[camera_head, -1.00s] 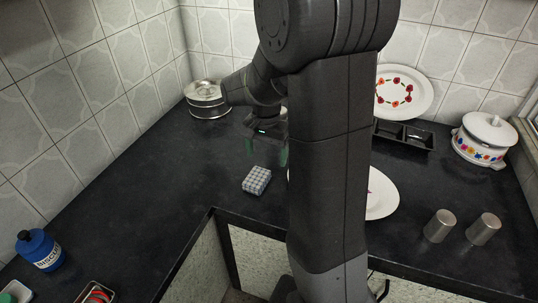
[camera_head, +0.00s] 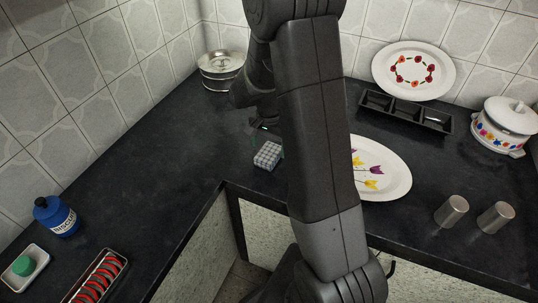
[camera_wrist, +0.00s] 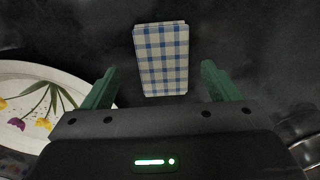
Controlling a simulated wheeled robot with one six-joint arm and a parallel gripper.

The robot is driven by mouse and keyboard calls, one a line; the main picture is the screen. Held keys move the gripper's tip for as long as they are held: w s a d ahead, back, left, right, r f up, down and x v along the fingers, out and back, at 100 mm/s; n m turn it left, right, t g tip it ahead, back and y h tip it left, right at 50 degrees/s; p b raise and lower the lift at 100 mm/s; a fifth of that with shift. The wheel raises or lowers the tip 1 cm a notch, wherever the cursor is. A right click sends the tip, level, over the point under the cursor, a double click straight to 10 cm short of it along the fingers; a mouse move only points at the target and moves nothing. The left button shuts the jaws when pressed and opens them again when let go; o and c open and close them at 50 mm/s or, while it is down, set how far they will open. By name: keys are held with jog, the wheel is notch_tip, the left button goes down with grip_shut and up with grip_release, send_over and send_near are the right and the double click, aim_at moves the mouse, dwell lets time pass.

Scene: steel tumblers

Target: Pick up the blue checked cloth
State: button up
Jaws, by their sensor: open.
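The blue checked cloth (camera_wrist: 162,62) is a folded white and blue block lying on the dark counter. In the head view the cloth (camera_head: 268,155) is near the counter's inner corner, left of my arm. My gripper (camera_wrist: 158,82) is open, with its two green fingers apart. In the wrist view the cloth shows between and beyond the fingertips, and neither finger is seen touching it. In the head view my gripper (camera_head: 264,130) is just above and behind the cloth, and its fingers are mostly hard to make out.
A white oval plate with flowers (camera_head: 386,168) lies to the right of the cloth, partly behind my arm. Two steel tumblers (camera_head: 451,211) stand farther right. A steel pot (camera_head: 220,72) is at the back corner. A blue jar (camera_head: 57,217) stands left. The counter left of the cloth is clear.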

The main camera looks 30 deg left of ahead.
aim_at(269, 152)
jog(key=shift+w+a+f, duration=0.1)
jog(key=shift+f, duration=0.9)
jog(key=shift+w+a+f, duration=0.1)
jog(key=shift+f, duration=0.9)
jog(key=c, duration=1.1)
jog(key=shift+o, duration=0.2)
jog(key=shift+r, duration=0.15)
notch_tip(269, 152, up, 10)
jog(key=shift+o, duration=0.5)
